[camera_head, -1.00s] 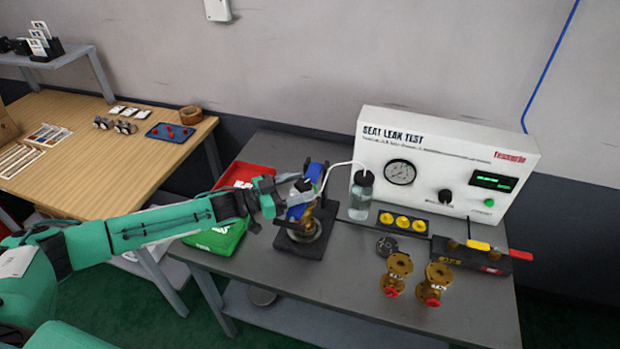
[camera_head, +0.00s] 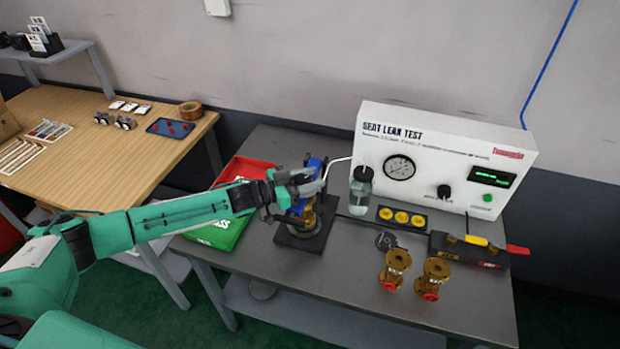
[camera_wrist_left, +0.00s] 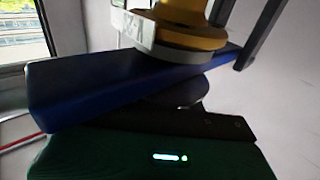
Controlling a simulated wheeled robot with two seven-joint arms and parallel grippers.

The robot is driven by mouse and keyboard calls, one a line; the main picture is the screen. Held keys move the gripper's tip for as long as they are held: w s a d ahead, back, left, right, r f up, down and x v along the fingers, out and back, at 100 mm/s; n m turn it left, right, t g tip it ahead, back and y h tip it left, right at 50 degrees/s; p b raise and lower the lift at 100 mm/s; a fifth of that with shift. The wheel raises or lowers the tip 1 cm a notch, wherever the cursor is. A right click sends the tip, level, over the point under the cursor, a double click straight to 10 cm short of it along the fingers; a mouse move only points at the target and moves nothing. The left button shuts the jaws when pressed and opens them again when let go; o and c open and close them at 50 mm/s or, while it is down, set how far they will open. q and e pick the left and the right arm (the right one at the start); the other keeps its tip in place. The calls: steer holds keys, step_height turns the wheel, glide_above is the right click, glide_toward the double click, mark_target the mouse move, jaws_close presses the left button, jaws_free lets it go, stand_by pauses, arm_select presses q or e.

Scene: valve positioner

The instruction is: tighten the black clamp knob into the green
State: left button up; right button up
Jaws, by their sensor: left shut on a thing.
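The clamp stand has a black base (camera_head: 305,237), a blue upper part (camera_head: 313,172) and a brass valve (camera_head: 307,214) held in it. My left gripper (camera_head: 303,184) is at the top of the stand, against the blue part, with its jaws shut. In the left wrist view a dark round piece, apparently the black clamp knob (camera_wrist_left: 175,92), lies between the blue part (camera_wrist_left: 100,88) and my gripper's body. The brass valve (camera_wrist_left: 180,25) shows beyond the blue part. The fingertips' contact and any green mark are hidden. My right gripper is out of view.
The seat leak test panel (camera_head: 440,165) stands at the back, with a bottle (camera_head: 360,195) and white tube close to the clamp stand. Two brass valves (camera_head: 395,270) stand front right. A red bin (camera_head: 245,170) and green bin (camera_head: 220,235) are left, under my arm.

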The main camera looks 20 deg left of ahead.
arm_select(q)
steer(key=shift+m+g+h+b, duration=0.6)
steer(key=shift+m+g, duration=0.2)
steer(key=shift+g, duration=0.1)
steer(key=m+g, duration=0.1)
steer(key=m+g+h+b, duration=0.1)
steer(key=g, duration=0.1)
steer(key=m+g+h+b, duration=0.1)
steer(key=shift+s+d+f, duration=0.1)
steer(key=shift+s+d, duration=0.05)
steer(key=shift+s, duration=0.1)
steer(key=shift+s+m+g+h+b, duration=0.15)
steer(key=shift+m+g+h+b, duration=0.35)
steer(key=shift+g, duration=0.7)
steer(key=o, duration=1)
steer(key=shift+c, duration=0.2)
